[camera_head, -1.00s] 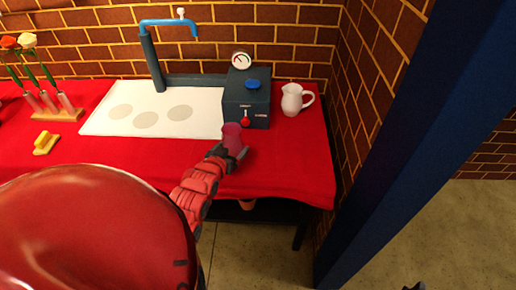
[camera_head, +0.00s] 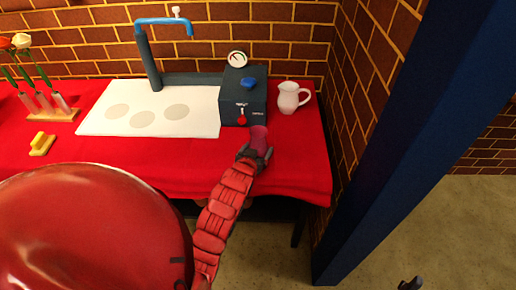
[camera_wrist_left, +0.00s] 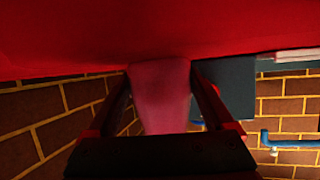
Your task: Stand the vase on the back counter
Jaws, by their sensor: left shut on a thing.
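The vase is a small pinkish-purple cup-like vessel (camera_head: 259,138), seen over the front right part of the back counter, just in front of the dark machine. My left gripper (camera_head: 256,156) is shut on it from the front, and its fingers hide the lower part. In the left wrist view the vase (camera_wrist_left: 161,95) sits between the two fingers, with the red cloth beyond it. The back counter (camera_head: 130,165) is covered with red cloth. I cannot tell whether the vase touches the cloth. A small dark shape at the bottom right may be my right gripper (camera_head: 411,284).
A dark machine (camera_head: 237,103) with a gauge stands behind the vase. A white jug (camera_head: 289,98) is at its right. The cloth right of the vase is clear.

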